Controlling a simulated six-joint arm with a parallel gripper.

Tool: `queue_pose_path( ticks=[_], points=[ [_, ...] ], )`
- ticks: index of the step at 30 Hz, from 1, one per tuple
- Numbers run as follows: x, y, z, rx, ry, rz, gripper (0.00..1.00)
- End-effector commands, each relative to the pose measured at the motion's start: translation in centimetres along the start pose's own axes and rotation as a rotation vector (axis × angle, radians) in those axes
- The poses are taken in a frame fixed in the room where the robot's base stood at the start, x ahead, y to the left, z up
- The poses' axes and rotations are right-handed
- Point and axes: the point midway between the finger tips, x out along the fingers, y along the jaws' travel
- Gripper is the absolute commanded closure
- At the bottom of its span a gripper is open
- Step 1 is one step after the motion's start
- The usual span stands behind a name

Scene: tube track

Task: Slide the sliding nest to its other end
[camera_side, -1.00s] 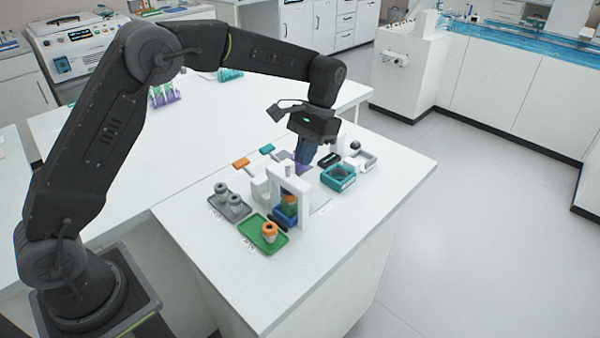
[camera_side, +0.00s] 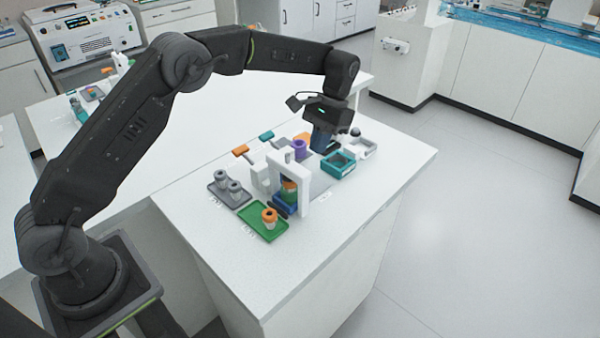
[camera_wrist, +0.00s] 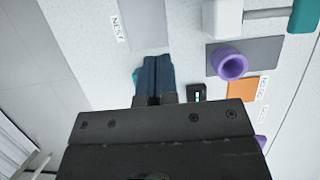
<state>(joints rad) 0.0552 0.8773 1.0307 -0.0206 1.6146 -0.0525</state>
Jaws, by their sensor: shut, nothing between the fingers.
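The sliding nest looks to be the blue holder (camera_side: 284,208) at the foot of the white arch (camera_side: 303,190) in the side view. A tube with green and orange parts (camera_side: 289,188) stands in it, partly hidden by the arch. My gripper (camera_side: 320,150) is shut and empty, behind and to the right of the arch, close to the teal tray (camera_side: 339,165). In the wrist view the blue fingers (camera_wrist: 154,72) are together above the bench, and the blue holder is not visible. A grey strip (camera_wrist: 140,22) beside a "NEST" label (camera_wrist: 118,28) lies beyond the fingertips.
A purple ring holder (camera_side: 299,149) stands left of my gripper; it also shows in the wrist view (camera_wrist: 231,65) on a grey pad. A small black device (camera_wrist: 196,94) is near the fingers. Green (camera_side: 257,222) and grey trays (camera_side: 222,196) lie front left.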

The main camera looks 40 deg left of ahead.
Motion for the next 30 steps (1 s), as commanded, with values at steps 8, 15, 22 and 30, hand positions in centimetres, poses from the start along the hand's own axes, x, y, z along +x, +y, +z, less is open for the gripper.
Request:
queue_pose_path(
  ticks=[8, 15, 22, 30],
  points=[
    [5.8, 0.0, 0.1, 0.001, -0.003, 0.0, 1.0],
    [6.7, 0.0, 2.6, 0.001, 0.0, 0.0, 1.0],
    [7.1, 0.0, 3.7, 0.001, 0.001, 0.0, 1.0],
    [7.2, 0.0, 3.8, 0.001, 0.001, 0.0, 1.0]
  ],
)
